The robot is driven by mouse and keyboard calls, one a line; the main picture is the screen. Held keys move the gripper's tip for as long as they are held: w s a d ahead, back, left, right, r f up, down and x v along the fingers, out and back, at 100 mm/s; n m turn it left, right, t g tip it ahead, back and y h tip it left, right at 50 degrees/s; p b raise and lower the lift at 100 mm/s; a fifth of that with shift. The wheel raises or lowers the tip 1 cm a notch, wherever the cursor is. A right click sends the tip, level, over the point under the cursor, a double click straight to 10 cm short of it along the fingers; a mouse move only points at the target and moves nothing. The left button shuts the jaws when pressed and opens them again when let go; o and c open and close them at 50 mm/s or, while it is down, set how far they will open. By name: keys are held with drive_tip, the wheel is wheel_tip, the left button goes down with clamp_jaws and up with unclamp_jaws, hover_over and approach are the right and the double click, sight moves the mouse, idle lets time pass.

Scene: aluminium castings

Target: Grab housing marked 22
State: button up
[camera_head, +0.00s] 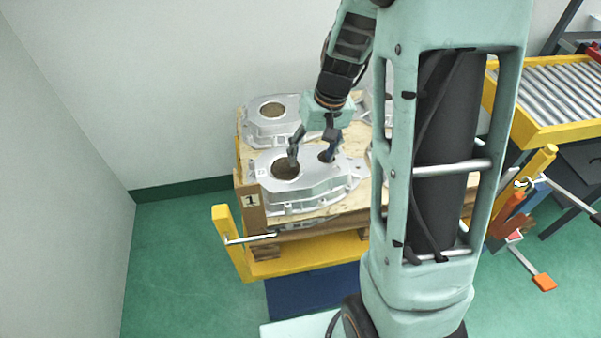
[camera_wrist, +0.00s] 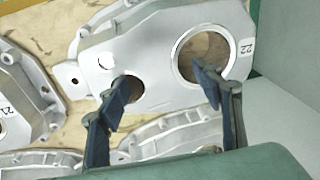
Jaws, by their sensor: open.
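The housing marked 22 is a silver-grey casting with a large round hole and a smaller one. It lies at the front left of the pallet in the head view (camera_head: 312,190). Its 22 label shows beside the large hole in the wrist view (camera_wrist: 150,52). My gripper (camera_head: 311,158) is over this housing, its fingers spread and empty. In the wrist view my gripper (camera_wrist: 167,80) has one finger by the small hole and the other by the large hole. I cannot tell whether the fingertips touch the casting.
A housing marked 21 (camera_wrist: 28,88) lies beside it. Another housing (camera_head: 268,112) lies behind, close to the wall. They rest on a wooden pallet (camera_head: 247,160) in a yellow frame (camera_head: 290,268). A roller conveyor (camera_head: 555,90) stands at right. My arm hides the pallet's right part.

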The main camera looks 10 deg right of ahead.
sight(310, 162)
drive_tip(key=f, duration=0.4)
drive_tip(key=shift+w+a, duration=0.15)
drive_tip(key=shift+w, duration=0.1)
clamp_jaws()
drive_tip(key=shift+r, duration=0.15)
idle(0.3)
